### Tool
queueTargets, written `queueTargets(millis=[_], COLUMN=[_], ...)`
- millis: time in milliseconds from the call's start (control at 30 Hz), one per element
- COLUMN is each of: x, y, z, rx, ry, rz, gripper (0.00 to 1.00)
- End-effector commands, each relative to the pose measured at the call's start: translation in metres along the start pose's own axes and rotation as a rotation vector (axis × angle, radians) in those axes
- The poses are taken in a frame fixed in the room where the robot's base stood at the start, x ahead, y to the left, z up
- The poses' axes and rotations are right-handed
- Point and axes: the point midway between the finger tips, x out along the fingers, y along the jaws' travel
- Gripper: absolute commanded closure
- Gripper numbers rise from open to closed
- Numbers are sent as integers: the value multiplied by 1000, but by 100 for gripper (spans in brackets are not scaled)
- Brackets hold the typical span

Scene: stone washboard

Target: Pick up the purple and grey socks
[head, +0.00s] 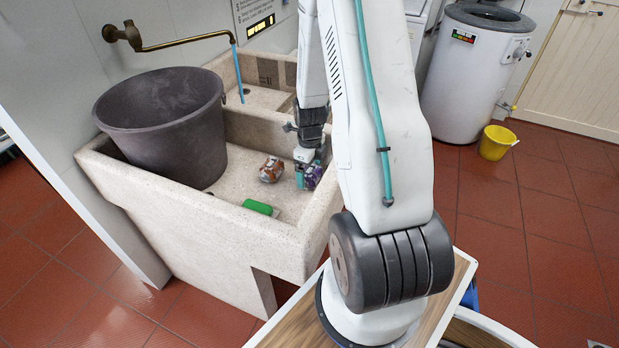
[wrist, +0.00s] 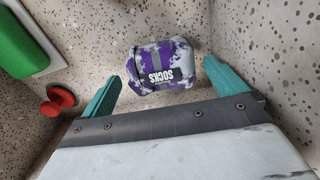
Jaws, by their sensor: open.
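The purple and grey socks (wrist: 163,66) are a rolled bundle with a dark label reading SOCKS. They lie on the speckled stone floor of the washboard basin. In the head view the socks (head: 314,175) are partly hidden beside my gripper. My gripper (wrist: 168,88) has its teal fingers apart, with the socks just ahead of and between the fingertips; I cannot tell whether either finger touches them. In the head view my gripper (head: 309,168) points down inside the basin.
A brown and grey bundle (head: 271,169) lies left of the socks. A green block (wrist: 22,45) and a red plug (wrist: 58,100) are at the left. A big dark tub (head: 165,125) fills the basin's left part. The stone basin wall (head: 325,205) is close on the right.

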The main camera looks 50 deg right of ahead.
Motion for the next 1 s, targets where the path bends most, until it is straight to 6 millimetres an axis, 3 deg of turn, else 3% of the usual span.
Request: queueTargets(millis=[200,433,467,633,1000], x=[26,27,27,27,23], y=[0,0,0,0,0], z=[1,1,1,1,1], rx=[0,-1,-1,-1,-1], ry=[0,-1,-1,0,-1], rz=[0,-1,-1,0,-2], gripper=[3,3,6,53,55])
